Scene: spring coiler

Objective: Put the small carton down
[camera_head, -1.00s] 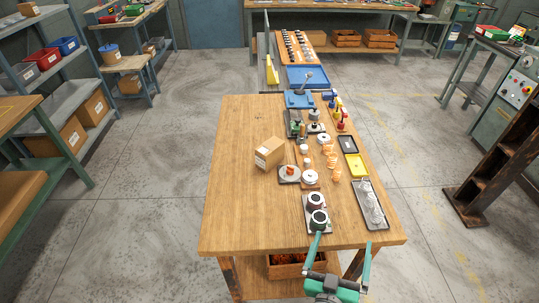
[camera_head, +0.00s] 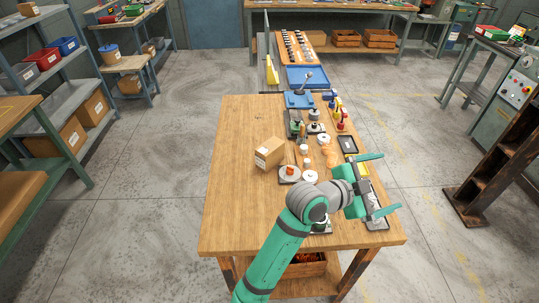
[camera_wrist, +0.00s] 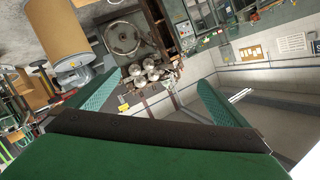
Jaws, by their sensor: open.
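The small carton (camera_head: 269,153) is a brown cardboard box with a white label on its front. It rests on the wooden table (camera_head: 235,205), left of the row of coiler parts, and sits at an angle to the table edges. My gripper (camera_head: 390,185) is open and empty, with its green fingers spread apart, above the right edge of the table near the grey tray. It is well to the right of the carton and not touching it. The open fingers also show in the wrist view (camera_wrist: 150,95), with nothing between them. The carton cannot be made out in the wrist view.
Small parts, spools and a blue coiler device (camera_head: 299,99) crowd the table's right half. A grey tray (camera_head: 378,222) lies under my gripper. The left part of the table is bare. Shelves stand at left and a dark rack (camera_head: 500,165) at right.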

